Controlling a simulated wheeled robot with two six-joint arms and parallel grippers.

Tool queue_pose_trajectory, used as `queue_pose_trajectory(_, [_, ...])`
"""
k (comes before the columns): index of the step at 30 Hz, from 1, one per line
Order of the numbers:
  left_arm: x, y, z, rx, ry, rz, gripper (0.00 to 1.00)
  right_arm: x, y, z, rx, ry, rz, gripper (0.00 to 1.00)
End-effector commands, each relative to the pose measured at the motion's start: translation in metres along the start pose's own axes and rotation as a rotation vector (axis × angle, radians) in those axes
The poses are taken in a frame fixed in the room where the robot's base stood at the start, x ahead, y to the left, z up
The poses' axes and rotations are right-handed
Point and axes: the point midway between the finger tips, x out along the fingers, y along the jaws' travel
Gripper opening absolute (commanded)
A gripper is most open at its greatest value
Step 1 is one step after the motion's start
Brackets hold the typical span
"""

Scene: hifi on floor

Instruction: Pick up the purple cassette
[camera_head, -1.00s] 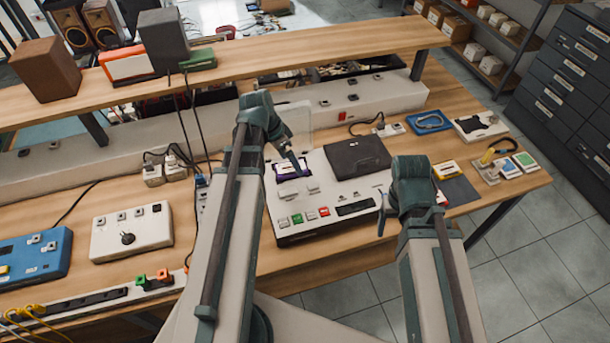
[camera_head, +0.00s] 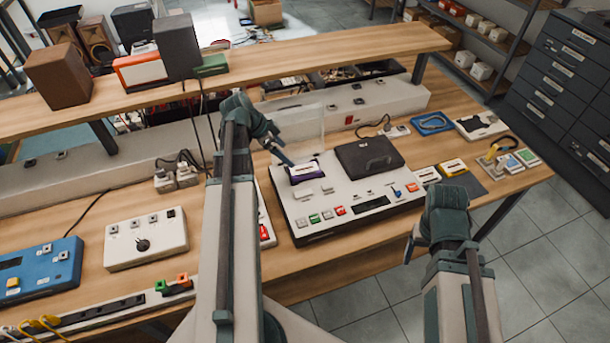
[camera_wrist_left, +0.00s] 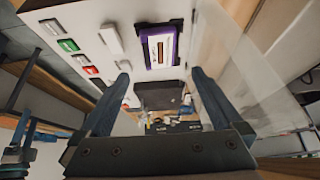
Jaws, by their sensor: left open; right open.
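The purple cassette (camera_head: 304,172) lies in a dark recess at the left of a white cassette deck (camera_head: 300,235) on the bench. It also shows in the left wrist view (camera_wrist_left: 159,47), with a white label, just beyond my fingers. My left gripper (camera_head: 285,160) is at the cassette's upper-left side in the head view. In the left wrist view my left gripper (camera_wrist_left: 160,75) is open, with two dark fingers apart and nothing between them. My right gripper (camera_head: 408,252) is open and empty off the bench's front edge, its fingers largely hidden by the wrist.
The deck has a raised dark lid (camera_head: 369,155) right of the cassette and a clear panel (camera_head: 296,126) behind it. Coloured buttons line its front. A yellow cassette (camera_head: 453,167) lies to the right. A wooden shelf (camera_head: 330,53) spans the back of the bench.

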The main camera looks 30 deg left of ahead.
Motion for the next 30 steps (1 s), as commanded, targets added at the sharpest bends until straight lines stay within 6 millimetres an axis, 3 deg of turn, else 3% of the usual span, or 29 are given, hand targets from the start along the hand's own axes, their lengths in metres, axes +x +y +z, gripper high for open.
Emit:
queue_pose_trajectory(1, [0.016, 0.0, 0.004, 0.001, 0.0, 0.001, 1.0, 0.015, -0.001, -0.001, 0.0, 0.0, 0.0, 0.74])
queue_pose_trajectory(9, [0.056, 0.0, 0.003, 0.0, -0.001, 0.001, 1.0, 0.05, -0.005, -0.003, 0.001, 0.0, 0.0, 0.74])
queue_pose_trajectory(20, [0.065, 0.001, 0.001, 0.0, -0.001, 0.001, 1.0, 0.056, -0.005, -0.003, 0.001, 0.0, 0.0, 0.74])
queue_pose_trajectory(30, [0.107, 0.003, 0.004, 0.001, -0.001, 0.002, 1.0, 0.094, -0.009, -0.005, 0.001, 0.0, 0.0, 0.74])
